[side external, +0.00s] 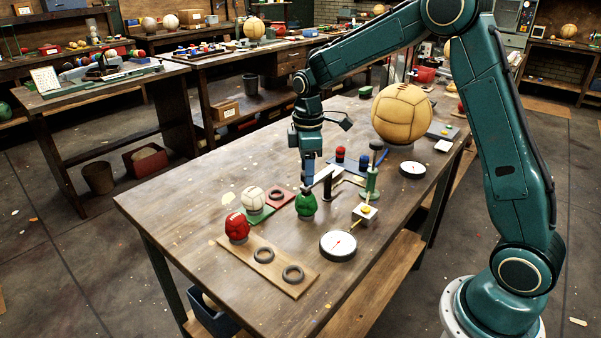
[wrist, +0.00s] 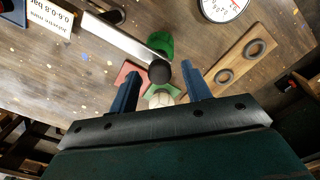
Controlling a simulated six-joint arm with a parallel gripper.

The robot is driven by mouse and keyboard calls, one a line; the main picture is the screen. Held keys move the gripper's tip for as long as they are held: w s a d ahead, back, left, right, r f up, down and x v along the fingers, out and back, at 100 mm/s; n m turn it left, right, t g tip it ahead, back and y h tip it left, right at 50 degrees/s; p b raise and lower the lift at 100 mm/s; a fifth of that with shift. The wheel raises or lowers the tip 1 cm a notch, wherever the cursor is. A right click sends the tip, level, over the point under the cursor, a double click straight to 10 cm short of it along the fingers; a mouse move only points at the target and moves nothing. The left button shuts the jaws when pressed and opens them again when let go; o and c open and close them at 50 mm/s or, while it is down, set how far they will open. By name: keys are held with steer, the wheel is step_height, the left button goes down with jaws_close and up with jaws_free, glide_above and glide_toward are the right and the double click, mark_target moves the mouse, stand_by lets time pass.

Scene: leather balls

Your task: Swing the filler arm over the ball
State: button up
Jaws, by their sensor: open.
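A pale metal bar, apparently the filler arm (side external: 323,177), lies across the middle of the table. In the wrist view the bar (wrist: 118,38) runs down to a round black knob (wrist: 159,72) at its end. My gripper (side external: 306,184) points down there. In the wrist view its two blue fingers (wrist: 162,82) stand apart, with the knob between them; contact cannot be told. A green ball (side external: 306,204) sits just below my gripper and shows beside the bar (wrist: 160,43). A white ball (side external: 253,197) rests on a green mat to the left, partly hidden between the fingers (wrist: 160,99).
A red ball (side external: 237,226) sits on a wooden board (side external: 280,274) with dark rings. A red mat (side external: 280,193) and a round gauge (side external: 338,245) are close by. A green stand (side external: 372,184) and a large tan ball (side external: 402,113) stand behind. The table's left end is clear.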

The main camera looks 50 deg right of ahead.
step_height(320, 180, up, 13)
stand_by(0.6)
steer(key=shift+r, duration=0.1)
steer(key=s+a+r+m+t, duration=0.1)
steer(key=s+a+r+m, duration=0.1)
steer(key=s, duration=0.5)
steer(key=s+a+r+m+t, duration=0.2)
steer(key=s+r, duration=0.1)
steer(key=s, duration=0.4)
steer(key=s+a+f+m+t, duration=0.1)
steer(key=s+f+m, duration=0.1)
steer(key=s, duration=0.5)
steer(key=s+a+f+m+t, duration=0.1)
steer(key=s+f+m, duration=0.2)
steer(key=s, duration=0.4)
steer(key=shift+t, duration=0.3)
stand_by(0.5)
